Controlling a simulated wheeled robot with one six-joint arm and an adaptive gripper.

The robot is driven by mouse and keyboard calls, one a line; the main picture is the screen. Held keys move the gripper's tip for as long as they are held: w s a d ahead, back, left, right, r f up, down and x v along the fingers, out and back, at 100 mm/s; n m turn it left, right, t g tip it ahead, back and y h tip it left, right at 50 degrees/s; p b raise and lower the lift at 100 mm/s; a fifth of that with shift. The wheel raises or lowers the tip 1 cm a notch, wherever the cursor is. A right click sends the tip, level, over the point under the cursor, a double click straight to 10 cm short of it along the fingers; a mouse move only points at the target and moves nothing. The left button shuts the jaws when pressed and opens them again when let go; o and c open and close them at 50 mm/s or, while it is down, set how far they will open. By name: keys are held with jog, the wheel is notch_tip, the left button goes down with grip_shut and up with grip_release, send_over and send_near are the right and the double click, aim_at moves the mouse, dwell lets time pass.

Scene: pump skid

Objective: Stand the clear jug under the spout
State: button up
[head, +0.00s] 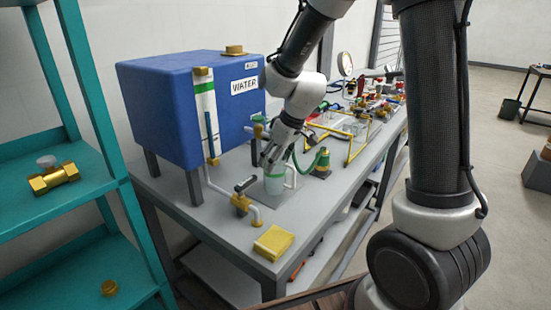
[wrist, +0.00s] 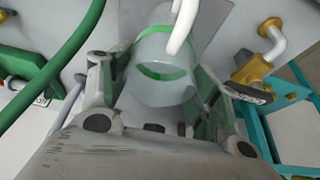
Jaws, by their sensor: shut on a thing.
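The clear jug (head: 274,184), pale with a green band and a white handle, is at the bench top in the head view, apparently upright. In the wrist view the jug (wrist: 160,75) sits between my two fingers, with its handle toward the top of the picture. My gripper (head: 270,160) is shut on the jug from above. I cannot tell whether its base touches the bench. A brass valve (head: 241,203) with a dark lever and a white bent spout (head: 256,216) is to the jug's front left, apart from it. The spout (wrist: 277,42) is right of the jug in the wrist view.
A blue water tank (head: 175,105) on legs stands behind left. A green hose (head: 308,166) and a brass-and-green fitting (head: 322,160) are close on the jug's right. A teal shelf (head: 62,220) stands at left.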

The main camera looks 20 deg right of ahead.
jog(key=shift+f, duration=0.15)
jog(key=o, duration=1.2)
jog(key=v, duration=1.2)
jog(key=s+d+r+m+h, duration=0.1)
jog(key=s+d+m, duration=0.1)
jog(key=s+d, duration=0.2)
jog(key=s+d+r+m, duration=0.2)
jog(key=s+d, duration=0.2)
jog(key=s, duration=0.7)
jog(key=s+d+r+m+h, duration=0.1)
jog(key=s+d+m, duration=0.2)
jog(key=s, duration=0.5)
jog(key=shift+d+r+t+h, duration=0.15)
jog(key=shift+d+t+h, duration=0.15)
jog(key=shift+d, duration=0.3)
jog(key=shift+w, duration=0.1)
